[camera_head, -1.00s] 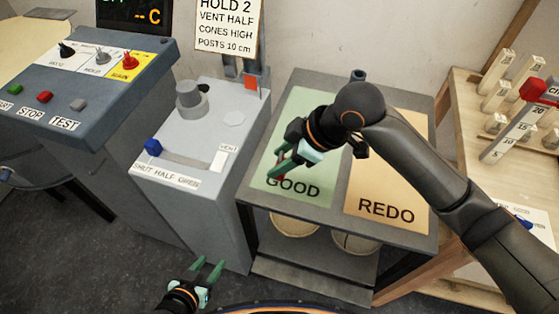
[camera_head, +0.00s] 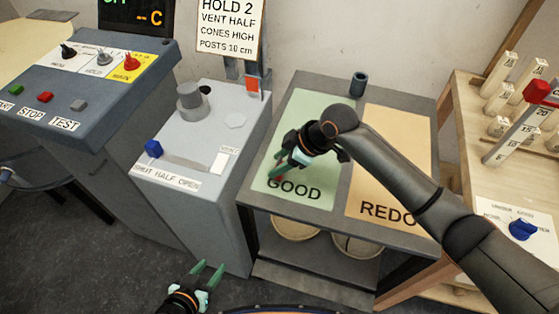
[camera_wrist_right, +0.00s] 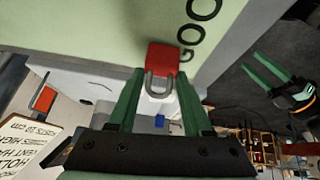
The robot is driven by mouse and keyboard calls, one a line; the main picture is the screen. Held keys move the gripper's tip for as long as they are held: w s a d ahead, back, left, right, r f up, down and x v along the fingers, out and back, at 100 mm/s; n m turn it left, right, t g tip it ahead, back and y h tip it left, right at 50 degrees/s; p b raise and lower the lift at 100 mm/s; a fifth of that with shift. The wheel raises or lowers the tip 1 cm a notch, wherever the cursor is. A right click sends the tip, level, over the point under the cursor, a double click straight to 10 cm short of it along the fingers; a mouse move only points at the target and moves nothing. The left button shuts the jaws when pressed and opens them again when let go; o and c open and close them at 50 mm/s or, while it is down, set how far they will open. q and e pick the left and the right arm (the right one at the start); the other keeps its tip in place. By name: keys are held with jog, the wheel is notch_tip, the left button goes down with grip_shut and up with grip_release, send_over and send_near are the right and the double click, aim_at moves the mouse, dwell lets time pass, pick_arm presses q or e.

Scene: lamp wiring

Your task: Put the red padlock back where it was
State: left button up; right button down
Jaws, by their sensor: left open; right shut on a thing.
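The red padlock (camera_wrist_right: 163,57) hangs at the fingertips of my right gripper (camera_wrist_right: 157,88); its grey shackle lies between the two green fingers in the right wrist view. In the head view the right gripper (camera_head: 279,168) is over the green GOOD area (camera_head: 304,108), and only a small red bit of the padlock (camera_head: 279,178) shows near the GOOD lettering. I cannot tell whether the padlock touches the surface. My left gripper (camera_head: 209,275) is open and empty, low in front of the grey vent box (camera_head: 225,150).
The orange REDO area (camera_head: 395,150) lies right of GOOD, with a small dark cylinder (camera_head: 358,84) behind. An orange-red block (camera_head: 252,85) is on the post behind the vent box. The box carries a blue knob (camera_head: 153,149). A wooden rack (camera_head: 470,100) stands at right.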

jog(key=shift+f, duration=0.1)
jog(key=shift+c, duration=1.6)
grip_release()
jog(key=v, duration=1.2)
jog(key=shift+p, duration=0.45)
